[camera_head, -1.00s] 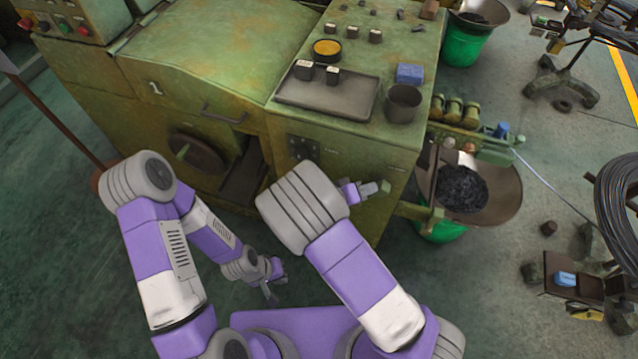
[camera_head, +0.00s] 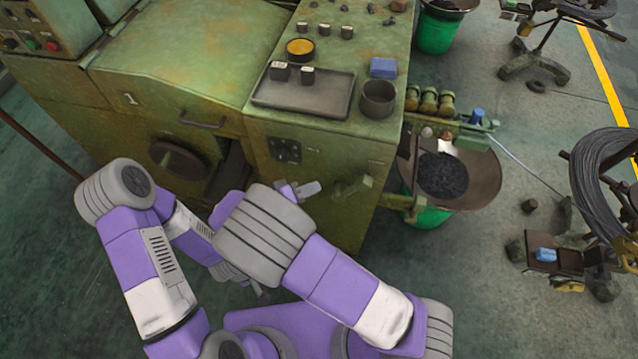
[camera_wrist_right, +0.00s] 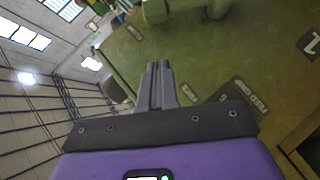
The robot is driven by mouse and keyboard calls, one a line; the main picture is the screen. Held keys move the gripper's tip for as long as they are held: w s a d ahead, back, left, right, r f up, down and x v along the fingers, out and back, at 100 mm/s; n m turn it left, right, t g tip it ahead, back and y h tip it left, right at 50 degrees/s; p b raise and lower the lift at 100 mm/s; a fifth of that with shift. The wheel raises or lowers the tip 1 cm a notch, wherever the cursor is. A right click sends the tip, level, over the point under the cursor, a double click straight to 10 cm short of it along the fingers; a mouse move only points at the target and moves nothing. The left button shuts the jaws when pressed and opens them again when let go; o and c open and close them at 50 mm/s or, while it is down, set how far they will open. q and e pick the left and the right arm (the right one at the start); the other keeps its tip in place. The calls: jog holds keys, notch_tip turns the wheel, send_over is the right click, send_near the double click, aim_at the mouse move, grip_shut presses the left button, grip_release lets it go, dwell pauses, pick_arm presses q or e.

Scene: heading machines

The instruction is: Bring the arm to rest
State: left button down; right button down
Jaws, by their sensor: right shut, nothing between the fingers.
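My right gripper (camera_head: 308,188) is in front of the green machine's front face in the head view, beyond my right forearm. In the right wrist view its two fingers (camera_wrist_right: 159,80) lie together with nothing between them. My left arm (camera_head: 150,260) is bent at the left, and its gripper (camera_head: 255,287) is low behind my right arm. Most of the left gripper is hidden, so its jaws cannot be made out.
The green machine (camera_head: 200,50) stands close ahead. On its top are a grey tray (camera_head: 300,100), a dark cup (camera_head: 378,98) and a blue block (camera_head: 383,67). A dark pan (camera_head: 480,178) sits on a green bin at the right. Floor is clear at lower right (camera_head: 490,310).

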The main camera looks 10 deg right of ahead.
jog(key=shift+f, duration=0.1)
dwell(0.5)
jog(key=s+d+f+m+g+y, duration=0.1)
jog(key=s+d+f+g+y, duration=0.1)
jog(key=s+f+y, duration=0.5)
jog(key=s+d+f+m+g+y, duration=0.2)
jog(key=s+f+y, duration=0.5)
jog(key=f, duration=0.7)
jog(key=shift+d+f+g+y, duration=0.35)
jog(key=shift+d+g+y, duration=0.35)
jog(key=shift+g+y, duration=0.3)
